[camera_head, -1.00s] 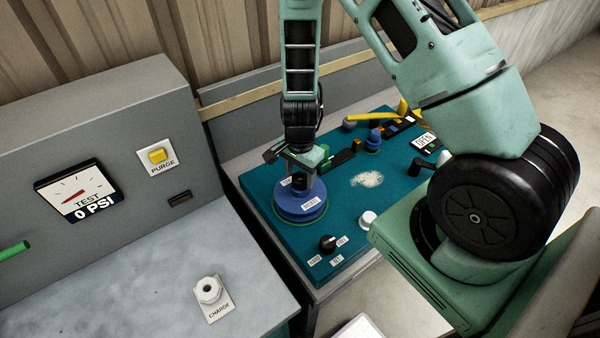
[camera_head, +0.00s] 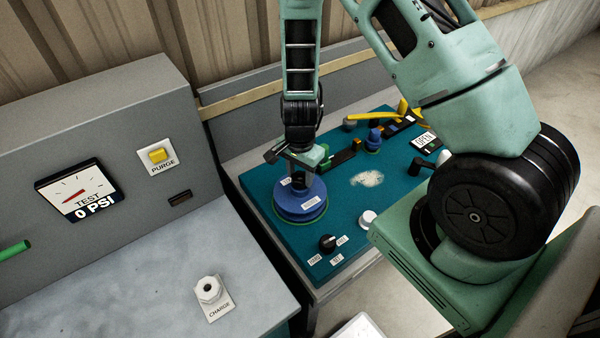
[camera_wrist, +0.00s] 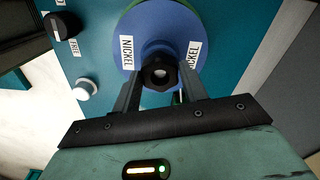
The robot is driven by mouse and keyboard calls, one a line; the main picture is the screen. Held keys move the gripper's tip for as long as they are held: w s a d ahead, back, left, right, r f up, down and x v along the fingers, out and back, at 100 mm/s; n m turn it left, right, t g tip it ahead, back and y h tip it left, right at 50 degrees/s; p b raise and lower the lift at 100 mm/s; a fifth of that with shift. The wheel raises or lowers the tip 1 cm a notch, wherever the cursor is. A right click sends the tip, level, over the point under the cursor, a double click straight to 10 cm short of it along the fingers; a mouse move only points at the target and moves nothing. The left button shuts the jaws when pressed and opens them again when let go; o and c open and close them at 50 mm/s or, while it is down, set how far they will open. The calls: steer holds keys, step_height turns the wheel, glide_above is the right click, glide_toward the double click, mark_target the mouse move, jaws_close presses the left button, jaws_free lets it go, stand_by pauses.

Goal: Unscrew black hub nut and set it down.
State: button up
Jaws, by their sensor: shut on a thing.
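The black hub nut (camera_wrist: 159,73) sits at the middle of a round blue hub with "NICKEL" labels (camera_wrist: 160,22), which also shows in the head view (camera_head: 300,207) on the teal panel. My gripper (camera_wrist: 160,88) is shut on the nut from above, with one finger on each side of it. In the head view my gripper (camera_head: 299,176) points down over the blue hub and partly hides the nut. I cannot tell whether the nut is still in contact with its thread.
The teal panel (camera_head: 262,190) also carries a black knob (camera_head: 327,242), a white knob (camera_head: 368,218), a blue stepped part (camera_head: 374,140) and a yellow lever (camera_head: 385,118). A pale patch (camera_head: 367,180) lies mid-panel. A grey bench (camera_head: 120,275) with a white CHARGE fitting (camera_head: 209,290) is at left.

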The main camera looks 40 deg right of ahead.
steer(key=shift+n, duration=0.7)
steer(key=shift+n, duration=0.8)
steer(key=shift+n, duration=0.9)
steer(key=shift+n+b, duration=0.3)
steer(key=shift+n, duration=0.5)
steer(key=shift+n, duration=0.9)
